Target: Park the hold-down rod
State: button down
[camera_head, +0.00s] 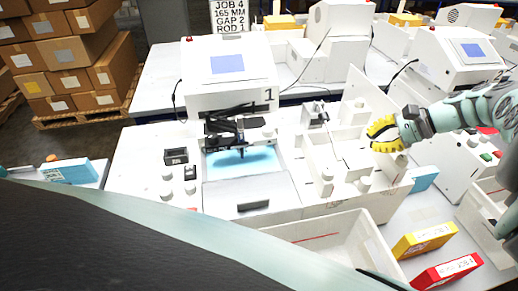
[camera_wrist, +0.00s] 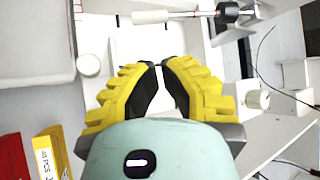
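My gripper (camera_head: 383,132) has yellow ribbed fingers with black pads and hangs over the white open-topped housing right of the plotter. In the wrist view my gripper (camera_wrist: 160,68) has a narrow gap between its fingertips, with only white surface showing through it. A thin rod with a white cylindrical grip (camera_wrist: 151,17), probably the hold-down rod, lies across the top of that view, beyond the fingertips and apart from them. I cannot make it out surely in the head view. The plotter marked 1 (camera_head: 228,85) has a dark pen carriage (camera_head: 238,128) over a light blue sheet (camera_head: 262,160).
A sign (camera_head: 230,14) reads JOB 4, 165 MM, GAP 2, ROD 1. White posts and walls (camera_head: 327,181) stand close around my gripper. A white bin (camera_head: 375,250), a yellow box (camera_head: 425,240) and a red box (camera_head: 447,271) are in front. Stacked cartons (camera_head: 70,50) stand far left.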

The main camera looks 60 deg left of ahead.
aim_at(329, 132)
jog(key=x, duration=0.9)
jog(key=shift+s+a+f, duration=0.1)
jog(key=shift+s+a, duration=0.15)
jog(key=shift+s, duration=0.15)
jog(key=shift+d+r+p, duration=0.25)
jog(key=shift+r+p, duration=0.2)
jog(key=shift+p, duration=0.3)
